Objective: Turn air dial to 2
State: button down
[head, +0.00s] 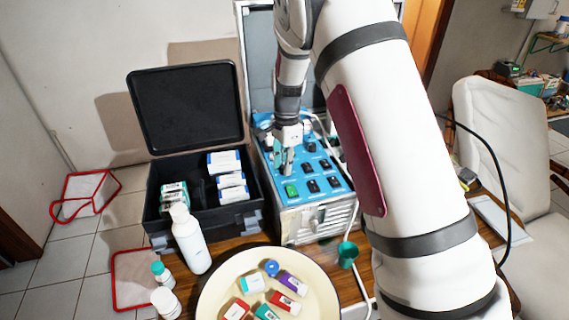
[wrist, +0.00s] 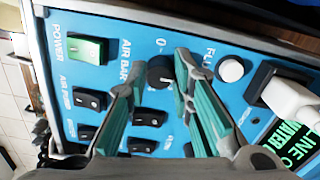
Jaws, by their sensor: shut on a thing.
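The blue control panel (head: 323,180) of the dental unit faces up in the head view, and it fills the wrist view (wrist: 50,28). The air dial (wrist: 160,72) is a small black round knob beside the label "AIR BAR", with a "0" printed near it. My gripper (wrist: 161,76) has its green-padded fingers on either side of this dial, shut on it. In the head view my gripper (head: 285,163) points down at the panel's left part and hides the dial. The dial's pointer mark is not clear.
A green power switch (wrist: 88,50), several black rocker switches (wrist: 88,101) and a white knob (wrist: 230,68) surround the dial. An open black case (head: 155,215) with boxes, a white bottle (head: 190,240) and a cream tray (head: 213,290) stand nearby.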

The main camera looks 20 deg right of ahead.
jog(key=c, duration=1.4)
grip_release()
jog(key=shift+r, duration=0.1)
notch_tip(320, 180, up, 12)
jog(key=shift+d, duration=0.25)
